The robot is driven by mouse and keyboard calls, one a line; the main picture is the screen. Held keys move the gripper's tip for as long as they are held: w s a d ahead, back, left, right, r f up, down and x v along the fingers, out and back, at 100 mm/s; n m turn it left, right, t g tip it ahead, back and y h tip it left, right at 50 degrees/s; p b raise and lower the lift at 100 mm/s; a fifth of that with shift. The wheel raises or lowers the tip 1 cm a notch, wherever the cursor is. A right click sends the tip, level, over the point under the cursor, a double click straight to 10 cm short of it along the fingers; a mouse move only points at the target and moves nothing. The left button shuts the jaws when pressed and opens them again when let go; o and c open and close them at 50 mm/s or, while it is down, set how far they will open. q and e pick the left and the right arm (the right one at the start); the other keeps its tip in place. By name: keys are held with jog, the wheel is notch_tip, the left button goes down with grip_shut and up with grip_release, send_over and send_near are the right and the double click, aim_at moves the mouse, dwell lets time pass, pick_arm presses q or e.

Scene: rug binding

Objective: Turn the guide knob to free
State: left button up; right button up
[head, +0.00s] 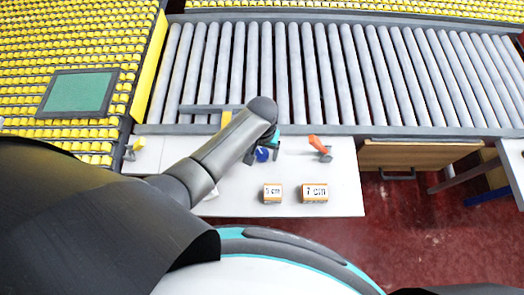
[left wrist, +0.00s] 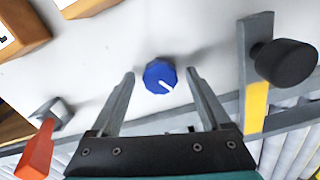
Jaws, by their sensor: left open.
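The guide knob is a small blue knob (left wrist: 160,76) with a white pointer mark, set on the white table (head: 345,180). In the left wrist view the mark points to the lower right. It also shows partly in the head view (head: 262,154), below the end of my left arm. My left gripper (left wrist: 160,72) is open, its two fingers on either side of the knob. There are visible gaps between the fingers and the knob. I cannot tell the fingertips' height over it. No label around the knob is readable. My right gripper is not in view.
An orange-handled lever (head: 319,146) stands right of the knob. A black round knob (left wrist: 285,62) sits on a grey bar with a yellow strip close by. Rollers (head: 340,75) lie behind.

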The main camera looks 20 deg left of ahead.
pick_arm(q)
grip_shut()
dwell(0.8)
